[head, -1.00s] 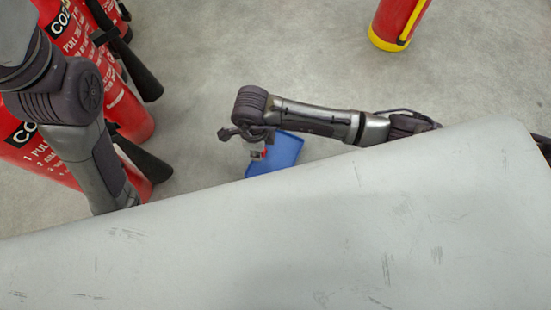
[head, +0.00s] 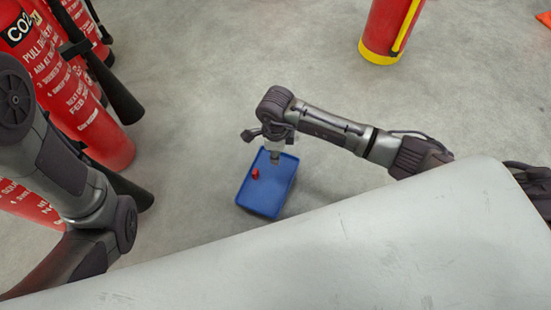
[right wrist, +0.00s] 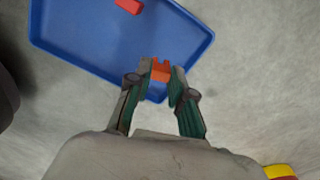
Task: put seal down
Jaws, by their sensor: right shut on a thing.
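My right gripper (head: 274,156) is above the upper part of a blue tray (head: 262,203) on the floor. In the right wrist view its fingers (right wrist: 162,84) are shut on a small orange-red piece, the seal (right wrist: 160,68), which shows between the tips over the tray's near edge. I cannot tell whether the seal touches the tray (right wrist: 90,45). A separate small red piece (head: 255,174) lies in the tray and also shows at the top of the right wrist view (right wrist: 130,6). My left arm comes in from the left, but its gripper is out of view.
Red CO2 extinguishers (head: 65,80) with black horns crowd the left side, close to my left arm. Another red extinguisher with a yellow base (head: 380,52) stands at the top. The grey floor around the tray is bare.

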